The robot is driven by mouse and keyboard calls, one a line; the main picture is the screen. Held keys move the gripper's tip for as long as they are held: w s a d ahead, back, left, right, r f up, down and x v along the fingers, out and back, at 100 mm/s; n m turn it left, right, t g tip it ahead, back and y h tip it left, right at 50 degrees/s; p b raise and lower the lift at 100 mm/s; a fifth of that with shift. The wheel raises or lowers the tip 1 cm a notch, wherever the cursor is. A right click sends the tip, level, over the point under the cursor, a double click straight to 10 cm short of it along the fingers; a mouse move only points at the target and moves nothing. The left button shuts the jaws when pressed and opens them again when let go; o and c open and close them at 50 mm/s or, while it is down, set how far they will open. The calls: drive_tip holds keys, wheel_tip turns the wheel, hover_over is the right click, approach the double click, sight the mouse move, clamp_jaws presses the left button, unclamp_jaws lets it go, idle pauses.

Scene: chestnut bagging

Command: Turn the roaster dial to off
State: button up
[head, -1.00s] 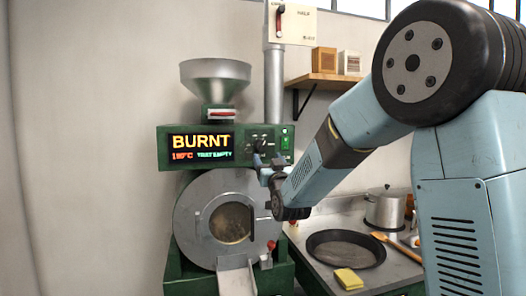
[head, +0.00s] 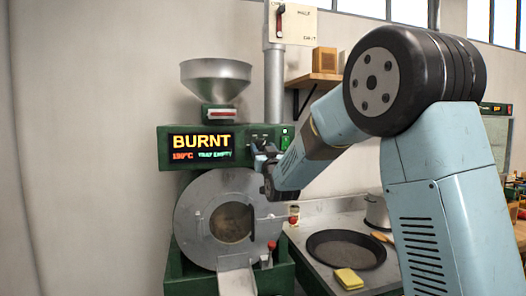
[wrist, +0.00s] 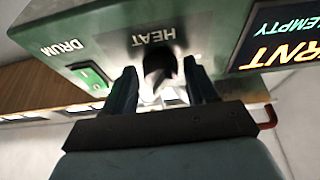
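The green roaster (head: 165,160) stands at the left in the head view. In the wrist view the dark dial (wrist: 160,66) sits on the green panel by the upside-down HEAT label. My gripper (wrist: 160,76) is open, with one finger on each side of the dial and narrow gaps showing. I cannot tell whether either fingertip touches it. In the head view my gripper (head: 262,152) is at the panel and hides the dial. The dial's setting cannot be read.
A green DRUM switch (wrist: 90,75) is beside the dial. A metal hopper (head: 215,80) tops the roaster. The counter at right holds a dark pan (head: 345,250), a yellow sponge (head: 349,278) and a pot (head: 376,212). A shelf (head: 312,79) hangs above.

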drive_tip(key=c, duration=0.8)
